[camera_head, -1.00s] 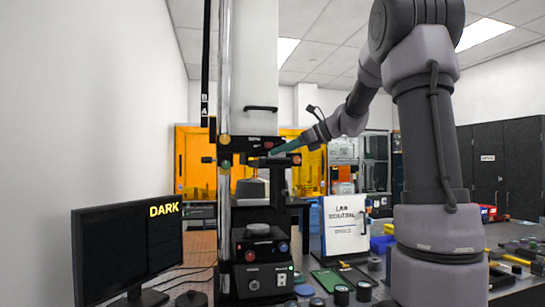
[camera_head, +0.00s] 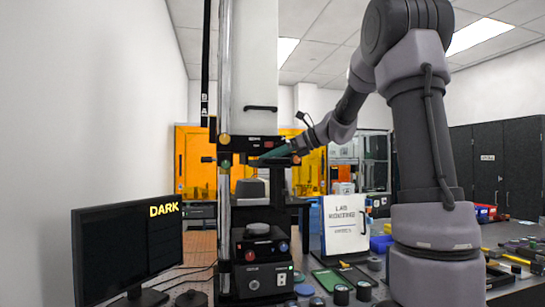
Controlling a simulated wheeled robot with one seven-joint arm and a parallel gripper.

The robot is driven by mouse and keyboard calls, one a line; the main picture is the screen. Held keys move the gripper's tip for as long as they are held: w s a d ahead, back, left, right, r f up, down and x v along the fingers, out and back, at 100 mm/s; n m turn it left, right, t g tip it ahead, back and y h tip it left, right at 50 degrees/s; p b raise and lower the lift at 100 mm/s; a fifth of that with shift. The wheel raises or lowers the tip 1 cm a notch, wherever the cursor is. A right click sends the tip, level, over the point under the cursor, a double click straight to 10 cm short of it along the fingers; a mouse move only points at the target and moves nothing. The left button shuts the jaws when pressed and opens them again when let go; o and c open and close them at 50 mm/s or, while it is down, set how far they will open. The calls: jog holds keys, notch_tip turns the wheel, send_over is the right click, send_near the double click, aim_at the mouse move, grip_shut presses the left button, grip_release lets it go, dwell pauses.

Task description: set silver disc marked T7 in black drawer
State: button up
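The interferometer is a tall instrument with a black crosspiece (camera_head: 240,141) and a black lower unit (camera_head: 262,262). My gripper (camera_head: 266,155) is at the crosspiece, its greenish fingers pointing left. The fingers are too small and overlapped to show whether they are open or shut, or whether they hold a disc. A grey round piece (camera_head: 257,228) sits on top of the lower unit; no mark is readable on it. Several small round pieces, such as a dark-rimmed one (camera_head: 341,294), stand on the bench. I cannot make out T7 on any of them, and I cannot tell which black part is the drawer.
A monitor (camera_head: 128,250) showing DARK stands at the left. A white lab sign (camera_head: 345,224) stands behind a green board (camera_head: 331,280).

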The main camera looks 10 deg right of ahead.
jog(key=o, duration=1.4)
jog(key=shift+f, duration=0.8)
jog(key=shift+r, duration=0.55)
jog(key=v, duration=1.2)
jog(key=shift+r, duration=0.35)
jog(key=shift+d, duration=0.1)
